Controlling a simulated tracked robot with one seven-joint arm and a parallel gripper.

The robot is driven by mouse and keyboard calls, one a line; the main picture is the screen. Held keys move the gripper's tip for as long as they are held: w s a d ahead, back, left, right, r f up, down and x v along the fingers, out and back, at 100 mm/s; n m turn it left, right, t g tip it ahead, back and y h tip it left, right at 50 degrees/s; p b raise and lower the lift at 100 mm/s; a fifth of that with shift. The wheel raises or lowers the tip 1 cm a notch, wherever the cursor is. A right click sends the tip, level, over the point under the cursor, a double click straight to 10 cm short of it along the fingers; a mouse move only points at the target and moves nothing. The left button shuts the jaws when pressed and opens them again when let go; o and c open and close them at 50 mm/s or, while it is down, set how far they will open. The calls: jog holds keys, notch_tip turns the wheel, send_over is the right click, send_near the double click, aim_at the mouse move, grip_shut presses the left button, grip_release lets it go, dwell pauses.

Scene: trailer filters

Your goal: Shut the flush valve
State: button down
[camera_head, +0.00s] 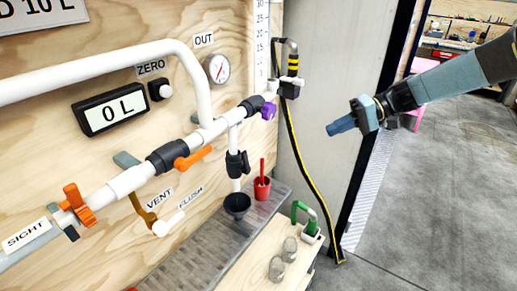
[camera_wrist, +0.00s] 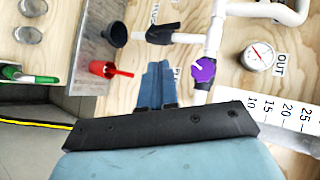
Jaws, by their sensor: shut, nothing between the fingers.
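The FLUSH label (camera_head: 190,195) is on the plywood panel, next to a short white fitting (camera_head: 168,224). A downward branch with a black valve (camera_head: 237,163) ends above a dark funnel (camera_head: 237,205). The black valve also shows in the wrist view (camera_wrist: 165,33). I cannot tell for sure which handle is the flush valve's. My gripper (camera_head: 340,126) is shut and empty, held in the air right of the panel, apart from the pipes. In the wrist view its blue fingers (camera_wrist: 158,85) are together, with the purple handle (camera_wrist: 202,70) to their right.
An orange lever (camera_head: 193,158) and an orange handle (camera_head: 77,204) sit on the main pipe. A red cup (camera_head: 262,188) stands on the grey tray beside the funnel. A black-yellow hose (camera_head: 305,180) hangs right of the panel.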

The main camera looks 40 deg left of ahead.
jog(key=s+a+f+n+g+y, duration=0.1)
jog(key=a+f+g, duration=0.15)
jog(key=a, duration=0.25)
jog(key=s+a+f+g+y, duration=0.1)
jog(key=s+a+f, duration=0.15)
jog(key=a, duration=0.35)
send_near(246, 162)
jog(key=s+a+r, duration=0.2)
jog(key=s+a, duration=0.1)
jog(key=a, duration=0.2)
jog(key=shift+s+a, duration=0.15)
jog(key=shift+s, duration=0.2)
jog(key=shift+w+h, duration=0.1)
jog(key=shift+h, duration=0.2)
